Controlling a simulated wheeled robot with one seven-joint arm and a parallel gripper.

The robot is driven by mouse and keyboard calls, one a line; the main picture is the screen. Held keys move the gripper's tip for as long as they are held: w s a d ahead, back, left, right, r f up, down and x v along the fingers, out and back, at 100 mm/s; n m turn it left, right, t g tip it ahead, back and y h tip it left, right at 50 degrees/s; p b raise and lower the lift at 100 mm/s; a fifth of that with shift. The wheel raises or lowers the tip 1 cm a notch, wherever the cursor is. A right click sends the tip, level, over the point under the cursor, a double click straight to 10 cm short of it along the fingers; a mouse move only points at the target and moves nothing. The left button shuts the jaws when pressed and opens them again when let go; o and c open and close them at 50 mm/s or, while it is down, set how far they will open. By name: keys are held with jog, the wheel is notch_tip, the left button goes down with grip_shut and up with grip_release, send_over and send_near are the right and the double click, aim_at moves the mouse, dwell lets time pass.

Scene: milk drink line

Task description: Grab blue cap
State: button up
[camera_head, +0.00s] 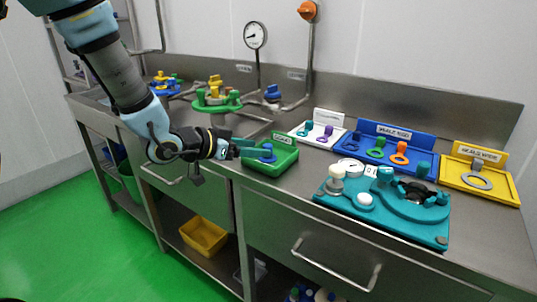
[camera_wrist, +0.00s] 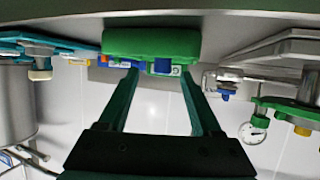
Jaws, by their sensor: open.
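The blue cap (camera_head: 266,154) sits in the green tray (camera_head: 283,166) on the steel counter, at the tray's left side. My gripper (camera_head: 238,148) is at the tray's left edge, its fingers pointing toward the cap. In the wrist view, which looks upside down, my gripper (camera_wrist: 159,76) is open with nothing between its fingers. The green tray (camera_wrist: 150,43) lies ahead, with blue parts (camera_wrist: 163,67) showing between and near the fingertips. I cannot tell whether the fingers touch the cap.
A teal fixture (camera_head: 415,226) stands right of the tray. White (camera_head: 318,142), blue (camera_head: 425,160) and yellow (camera_head: 510,188) trays with rings and small parts lie behind and right. A green-handled valve (camera_head: 217,100) and a gauge (camera_head: 255,35) stand behind. A yellow bin (camera_head: 204,236) is on the lower shelf.

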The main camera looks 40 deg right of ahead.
aim_at(268, 145)
jog(key=shift+p+x, duration=0.55)
jog(key=shift+x, duration=2.2)
jog(key=shift+w, duration=0.15)
jog(key=shift+c, duration=0.3)
grip_shut()
